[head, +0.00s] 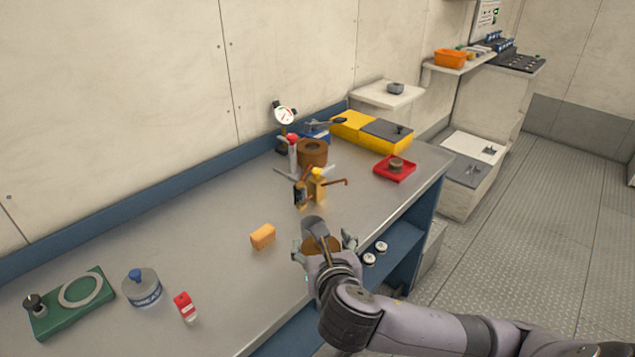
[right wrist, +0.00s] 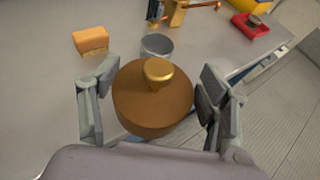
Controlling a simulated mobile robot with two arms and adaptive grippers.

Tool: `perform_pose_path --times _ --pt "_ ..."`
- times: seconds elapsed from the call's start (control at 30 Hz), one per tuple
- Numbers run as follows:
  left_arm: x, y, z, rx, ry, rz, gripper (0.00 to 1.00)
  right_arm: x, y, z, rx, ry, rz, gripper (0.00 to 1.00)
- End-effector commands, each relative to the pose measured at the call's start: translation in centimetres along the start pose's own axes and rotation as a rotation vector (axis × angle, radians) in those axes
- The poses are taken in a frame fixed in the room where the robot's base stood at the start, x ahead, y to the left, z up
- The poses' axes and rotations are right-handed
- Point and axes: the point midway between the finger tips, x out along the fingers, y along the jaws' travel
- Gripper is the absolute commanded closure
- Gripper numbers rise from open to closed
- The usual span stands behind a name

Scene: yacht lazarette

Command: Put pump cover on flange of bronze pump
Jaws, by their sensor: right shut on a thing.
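The pump cover, a round brown bronze disc with a gold knob on top, shows in the right wrist view (right wrist: 150,105) between the fingers of my right gripper (right wrist: 158,78). In the head view the right gripper (head: 324,245) is at the bench's front edge, shut on the cover, which is mostly hidden by the gripper. A brass-coloured body with a copper pipe (head: 317,187), apparently the bronze pump, stands on the bench beyond the gripper, apart from the cover. Its flange is not clear. My left gripper is not in view.
A grey cup (right wrist: 157,45) stands just beyond the cover. An orange block (head: 262,236) is to the left. A brown cylinder (head: 312,152), a dial gauge (head: 285,114) and yellow bins (head: 352,125) stand behind the pump. A red tray (head: 394,172) is to the right.

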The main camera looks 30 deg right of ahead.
Motion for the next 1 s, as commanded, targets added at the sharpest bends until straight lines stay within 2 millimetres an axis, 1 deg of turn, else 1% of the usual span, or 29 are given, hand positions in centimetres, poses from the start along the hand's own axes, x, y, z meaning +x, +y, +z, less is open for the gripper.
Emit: perform_pose_path --times 0.03,0.1,0.2,0.53,0.7,0.87,1.0 --pt "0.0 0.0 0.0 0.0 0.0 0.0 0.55 -1.4 -0.1 -2.1 -0.027 0.005 0.043 0.85" --pt "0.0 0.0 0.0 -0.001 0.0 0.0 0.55 -2.9 0.1 -4.3 -0.045 0.005 0.095 0.85" --pt "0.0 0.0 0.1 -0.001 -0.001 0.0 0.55 -4.7 0.3 -6.8 -0.069 0.004 0.157 0.85" --pt "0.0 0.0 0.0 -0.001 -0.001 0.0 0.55 -9.3 0.9 -13.6 -0.134 0.001 0.317 0.85" --pt "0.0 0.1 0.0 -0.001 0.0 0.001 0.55 -9.5 2.1 -13.3 -0.113 0.004 0.338 0.85" --pt "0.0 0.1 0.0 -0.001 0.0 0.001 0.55 -9.5 2.3 -13.2 -0.108 0.004 0.341 0.85" --pt "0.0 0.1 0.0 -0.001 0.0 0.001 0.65 -9.3 1.8 -13.2 -0.114 0.001 0.329 0.85"
